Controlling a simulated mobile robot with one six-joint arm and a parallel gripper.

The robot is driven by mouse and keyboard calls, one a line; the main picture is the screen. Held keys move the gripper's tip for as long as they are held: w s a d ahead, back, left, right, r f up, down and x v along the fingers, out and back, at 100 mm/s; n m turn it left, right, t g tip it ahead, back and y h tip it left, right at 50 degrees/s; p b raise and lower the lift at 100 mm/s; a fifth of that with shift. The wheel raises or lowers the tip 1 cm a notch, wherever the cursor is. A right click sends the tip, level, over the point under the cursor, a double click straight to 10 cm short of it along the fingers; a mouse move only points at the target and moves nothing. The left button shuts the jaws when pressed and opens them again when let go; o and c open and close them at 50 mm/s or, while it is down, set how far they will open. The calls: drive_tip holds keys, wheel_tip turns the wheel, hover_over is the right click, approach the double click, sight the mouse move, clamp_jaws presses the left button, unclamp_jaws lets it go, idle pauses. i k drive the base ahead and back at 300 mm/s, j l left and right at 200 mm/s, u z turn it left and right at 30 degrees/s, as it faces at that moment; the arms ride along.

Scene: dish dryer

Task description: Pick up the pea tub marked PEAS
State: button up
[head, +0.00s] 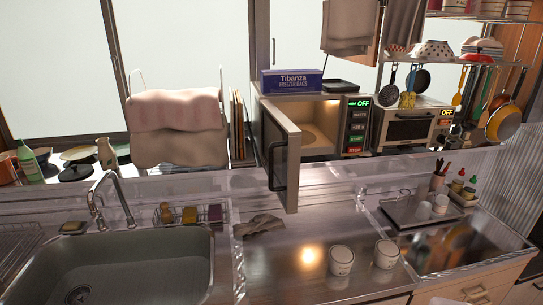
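Two white round tubs stand upright side by side on the steel counter right of the sink. The left tub (341,261) and the right tub (386,254) have dark print on their sides, too small to read, so I cannot tell which is marked PEAS. They stand apart with a narrow gap between them. My gripper is not in view.
A sink (110,268) with a tap (103,200) lies to the left. A dark crumpled cloth (259,225) lies behind the tubs. A microwave (318,130) stands at the back, its door (282,155) swung open over the counter. A tray (405,212) with small white cups (440,204) lies behind right. The counter around the tubs is clear.

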sight(386, 255)
drive_tip(key=i+l+z, duration=0.1)
drive_tip(key=i+z, duration=0.25)
drive_tip(key=z, duration=0.15)
drive_tip(key=i+z, duration=0.35)
drive_tip(key=z, duration=0.15)
drive_tip(key=i+j+z, duration=0.2)
drive_tip(key=z, duration=0.25)
drive_tip(key=i, duration=0.15)
